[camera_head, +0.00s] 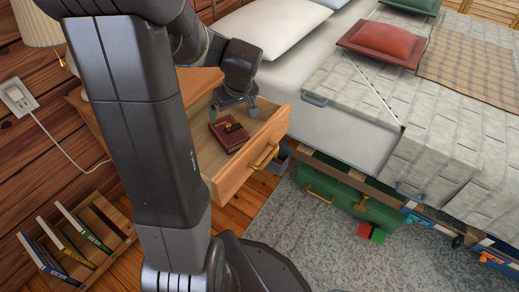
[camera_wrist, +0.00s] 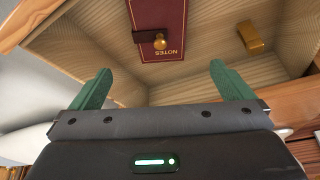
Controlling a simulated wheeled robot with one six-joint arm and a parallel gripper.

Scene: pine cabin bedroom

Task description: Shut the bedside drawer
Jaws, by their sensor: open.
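The bedside drawer (camera_head: 240,165) is pulled open, its wooden front and brass handle (camera_head: 264,157) facing the lower right. A dark red notebook (camera_head: 226,140) lies inside, with a small dark item and brass knob on it. My gripper (camera_head: 233,106) is over the drawer's far side, pointing down, open and empty. In the wrist view, my gripper's green fingers (camera_wrist: 161,70) are spread apart above the drawer interior (camera_wrist: 205,65). The notebook (camera_wrist: 172,20), marked NOTES, lies ahead between them. A brass-coloured piece (camera_wrist: 251,37) is at right. My arm hides much of the nightstand (camera_head: 196,84).
The bed (camera_head: 335,110) stands close to the drawer's right, with a green case (camera_head: 345,200) beneath it. A small rack with books (camera_head: 75,245) is on the floor at left. A socket with a cable (camera_head: 17,97) is on the wall. Grey rug (camera_head: 310,235) lies in front.

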